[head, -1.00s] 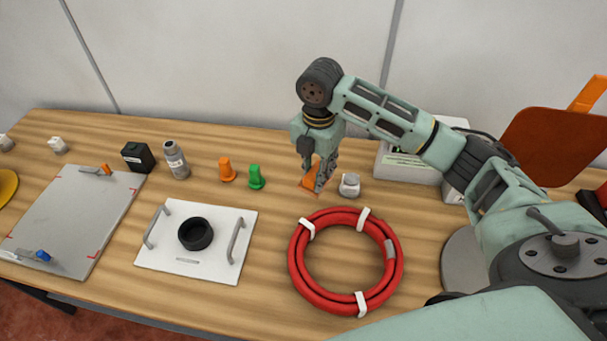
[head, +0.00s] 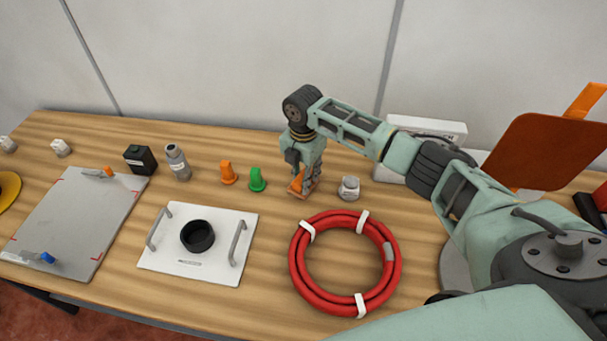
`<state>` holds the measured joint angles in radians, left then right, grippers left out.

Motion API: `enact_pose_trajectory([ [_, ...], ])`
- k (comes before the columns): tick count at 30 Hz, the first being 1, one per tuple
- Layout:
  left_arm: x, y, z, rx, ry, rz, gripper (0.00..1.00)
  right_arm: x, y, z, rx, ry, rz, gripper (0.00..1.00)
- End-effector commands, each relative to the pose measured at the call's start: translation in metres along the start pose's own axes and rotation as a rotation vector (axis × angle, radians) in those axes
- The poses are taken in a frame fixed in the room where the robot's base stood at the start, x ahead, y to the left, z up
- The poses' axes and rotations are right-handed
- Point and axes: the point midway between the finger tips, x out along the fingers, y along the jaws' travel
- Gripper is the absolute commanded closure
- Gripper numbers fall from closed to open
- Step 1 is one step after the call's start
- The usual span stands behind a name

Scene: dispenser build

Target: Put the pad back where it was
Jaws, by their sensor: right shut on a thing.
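My right gripper (head: 304,186) is low over the back middle of the table, pointing down. It is shut on a small flat orange piece, which I take to be the pad (head: 295,186). The pad looks tilted, with its lower edge at or just above the tabletop; I cannot tell if it touches. The fingers hide part of it. My left gripper is out of view.
A green nozzle (head: 257,180) and an orange nozzle (head: 228,173) stand left of the gripper. A small grey-white block (head: 349,188) is close on its right. A red hose coil (head: 301,266) lies in front. A white handled plate (head: 190,276) lies front left.

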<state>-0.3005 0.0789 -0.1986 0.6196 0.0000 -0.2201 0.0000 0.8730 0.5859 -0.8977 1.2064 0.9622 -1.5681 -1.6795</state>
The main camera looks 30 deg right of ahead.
Motion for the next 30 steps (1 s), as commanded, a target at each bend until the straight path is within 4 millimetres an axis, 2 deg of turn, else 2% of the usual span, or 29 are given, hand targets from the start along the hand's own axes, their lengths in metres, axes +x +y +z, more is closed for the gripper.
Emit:
enact_pose_trajectory([
  [7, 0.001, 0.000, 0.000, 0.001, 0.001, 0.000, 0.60, 0.004, 0.000, 0.000, 0.001, 0.000, 0.000, 0.98],
  [8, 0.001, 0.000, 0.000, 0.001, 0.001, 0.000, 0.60, 0.003, 0.000, 0.000, 0.001, 0.000, 0.001, 0.71],
  [13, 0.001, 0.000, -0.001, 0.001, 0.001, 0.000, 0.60, 0.003, 0.000, 0.000, 0.001, 0.000, 0.000, 0.57],
  [23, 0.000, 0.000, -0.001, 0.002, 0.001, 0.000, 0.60, 0.001, 0.000, 0.000, 0.001, 0.000, 0.000, 0.55],
  [26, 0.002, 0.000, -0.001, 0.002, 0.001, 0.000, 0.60, -0.006, 0.001, 0.001, 0.000, -0.001, 0.002, 0.55],
  [30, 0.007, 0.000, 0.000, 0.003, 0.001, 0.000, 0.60, -0.030, 0.001, 0.001, 0.001, -0.003, 0.004, 0.55],
])
